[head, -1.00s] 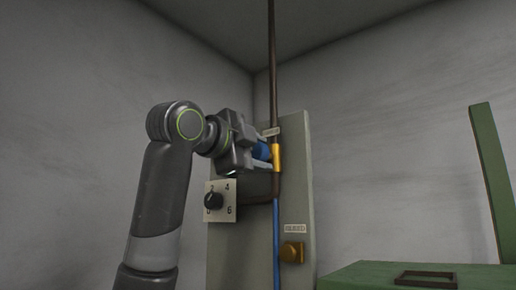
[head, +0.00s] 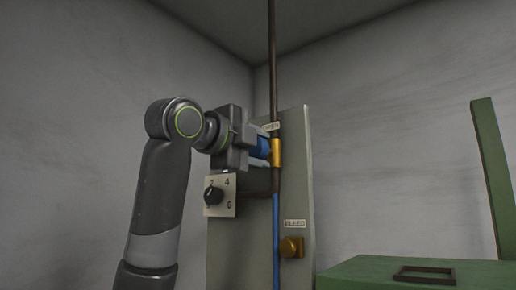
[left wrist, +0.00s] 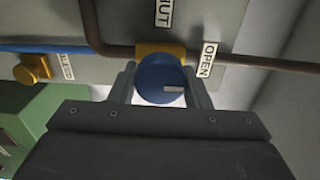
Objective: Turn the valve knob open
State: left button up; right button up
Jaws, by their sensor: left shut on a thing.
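The blue valve knob (head: 262,148) sits on a yellow valve body (head: 277,152) on the pipe at the grey panel. In the left wrist view the round knob (left wrist: 152,78) has a white mark pointing right, roughly towards the side of the OPEN label (left wrist: 208,59). The SHUT label (left wrist: 164,13), partly cut off, is above the knob. My left gripper (left wrist: 160,84) is shut on the knob, with one finger on each side. In the head view my left gripper (head: 250,149) reaches the knob from the left. My right gripper is not in view.
A numbered dial (head: 213,195) is on the panel (head: 245,240) below my left gripper. A yellow bleed knob (head: 291,247) is low on the panel by a blue pipe (head: 276,230). A green machine (head: 400,272) stands at the lower right.

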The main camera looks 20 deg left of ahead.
pick_arm(q)
jog(key=o, duration=0.9)
jog(key=shift+o, duration=0.2)
jog(key=shift+s+a+f+b, duration=0.1)
jog(key=shift+s+b, duration=0.25)
jog(key=b+v, duration=0.7)
jog(key=v, duration=0.9)
jog(key=shift+s, duration=0.3)
